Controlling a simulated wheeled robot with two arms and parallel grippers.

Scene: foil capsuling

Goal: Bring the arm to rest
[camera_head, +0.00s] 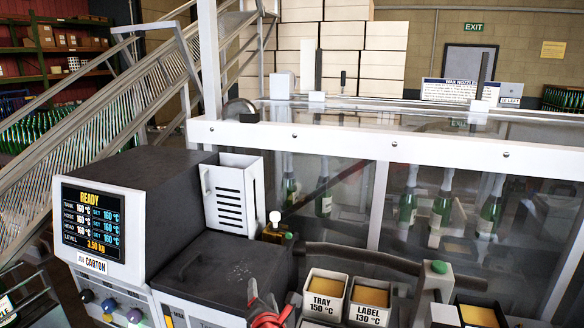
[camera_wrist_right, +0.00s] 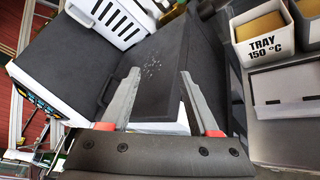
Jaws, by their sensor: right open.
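My right gripper (camera_head: 267,302) shows at the bottom edge of the head view, only its grey and red finger parts in sight. In the right wrist view the right gripper (camera_wrist_right: 159,73) is open, its two grey fingers apart with nothing between them. Behind the fingers lies the dark top of the glue machine (camera_wrist_right: 150,85). The same glue machine (camera_head: 130,190) fills the lower left of the head view, its screen reading READY. My left gripper is not in view.
A white slotted holder (camera_head: 236,195) is at the machine's back. Bins marked TRAY (camera_head: 325,303) and LABEL (camera_head: 369,310) stand to the right of the gripper. A dark hose (camera_head: 370,256) runs behind them. Green bottles (camera_head: 408,208) stand behind a clear guard panel.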

